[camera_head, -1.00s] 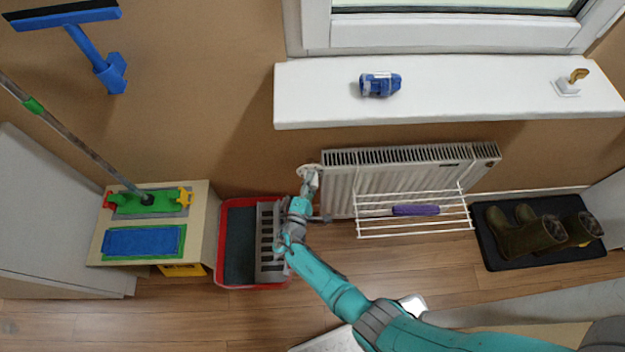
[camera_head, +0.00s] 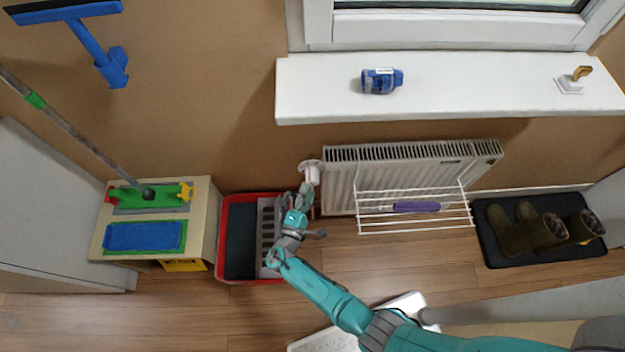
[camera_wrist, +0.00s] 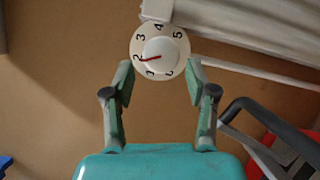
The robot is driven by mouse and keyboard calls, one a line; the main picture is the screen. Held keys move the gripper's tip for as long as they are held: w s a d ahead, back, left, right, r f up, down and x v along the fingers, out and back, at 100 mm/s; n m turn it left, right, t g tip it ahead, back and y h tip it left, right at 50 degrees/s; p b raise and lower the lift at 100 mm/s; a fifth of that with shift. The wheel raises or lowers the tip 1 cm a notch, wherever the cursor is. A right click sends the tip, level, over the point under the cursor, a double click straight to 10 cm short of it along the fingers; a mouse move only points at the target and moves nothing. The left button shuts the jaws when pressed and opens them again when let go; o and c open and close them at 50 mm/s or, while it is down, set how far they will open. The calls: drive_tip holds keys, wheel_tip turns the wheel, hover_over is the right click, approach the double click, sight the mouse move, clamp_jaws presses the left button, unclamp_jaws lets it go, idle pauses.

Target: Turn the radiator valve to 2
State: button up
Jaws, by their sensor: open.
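The radiator valve (camera_wrist: 172,48) is a round cream dial with black numerals in the wrist view. Its red pointer points left, at the 2. In the head view the white valve (camera_head: 312,174) sits at the radiator's upper left corner. My gripper (camera_wrist: 160,66) is open, with one finger on each side below the dial, apart from it and empty. In the head view my gripper (camera_head: 305,190) is just below the valve. The white radiator (camera_head: 340,190) hangs under the window sill.
A white drying rack (camera_head: 370,229) with a purple brush (camera_head: 415,207) hangs on the radiator front. A red bucket (camera_head: 225,240) stands on the floor at left of my arm. A blue object (camera_head: 380,82) lies on the sill (camera_head: 470,85).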

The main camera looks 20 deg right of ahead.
drive_tip(key=shift+v, duration=3)
drive_tip(key=s+d+f+m+g+y, duration=0.1)
drive_tip(key=s+d+f+g+y, duration=0.2)
drive_tip(key=s+d+f, duration=0.4)
drive_tip(key=s+d+f+m+g+y, duration=0.1)
drive_tip(key=s+d+f+g+y, duration=0.2)
drive_tip(key=s, duration=0.5)
drive_tip(key=s+d+r+m+y, duration=0.1)
drive_tip(key=s+d+r+y, duration=0.1)
drive_tip(key=s, duration=0.6)
drive_tip(key=s+a+r+m+t+y, duration=0.2)
drive_tip(key=s+a+r+m+y, duration=0.15)
drive_tip(key=s+r, duration=0.65)
wheel_tip(320, 180, up, 27)
drive_tip(key=s+m+t, duration=0.1)
drive_tip(key=m+t, duration=0.3)
drive_tip(key=m, duration=0.2)
drive_tip(key=shift+t, duration=0.3)
drive_tip(key=shift+y, duration=0.25)
